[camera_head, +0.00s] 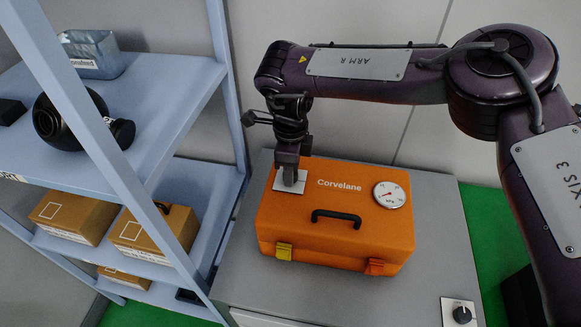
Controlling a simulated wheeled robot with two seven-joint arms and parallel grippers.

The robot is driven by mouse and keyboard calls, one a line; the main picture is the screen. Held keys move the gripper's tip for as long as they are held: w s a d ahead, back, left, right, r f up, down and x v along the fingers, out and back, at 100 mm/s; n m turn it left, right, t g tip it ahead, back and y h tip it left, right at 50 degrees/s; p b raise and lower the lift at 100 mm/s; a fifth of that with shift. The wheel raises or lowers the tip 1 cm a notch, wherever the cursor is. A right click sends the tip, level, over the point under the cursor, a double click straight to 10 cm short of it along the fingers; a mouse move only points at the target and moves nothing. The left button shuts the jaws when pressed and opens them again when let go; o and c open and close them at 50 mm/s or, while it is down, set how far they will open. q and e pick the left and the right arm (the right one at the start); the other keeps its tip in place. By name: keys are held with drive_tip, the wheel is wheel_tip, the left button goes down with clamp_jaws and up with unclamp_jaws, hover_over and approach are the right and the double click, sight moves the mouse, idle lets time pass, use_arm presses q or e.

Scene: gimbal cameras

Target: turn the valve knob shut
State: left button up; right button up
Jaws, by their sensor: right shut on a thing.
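An orange case (330,240) marked "Corvelane" lies on a grey cabinet top. A pale square plate (280,185) is on its lid at the upper left. My right gripper (291,178) points down at this plate and is shut on a small dark knob there. The fingers hide most of the knob, so its turned angle cannot be told. A round white gauge (390,194) with a red needle is at the lid's right. My left gripper is not in view.
A second black knob (461,314) on a white plate sits at the cabinet's front right. A black handle (337,217) rises from the case lid. A blue-grey shelf (170,95) with boxes stands close on the left. The grey cabinet top (435,250) is clear right of the case.

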drive_tip(key=shift+r+n, duration=0.1)
drive_tip(key=shift+n, duration=0.5)
drive_tip(key=o, duration=1)
drive_tip(key=shift+r, duration=0.45)
wheel_tip(320, 180, up, 7)
drive_tip(key=shift+w+f+b, duration=0.1)
drive_tip(key=shift+b, duration=0.9)
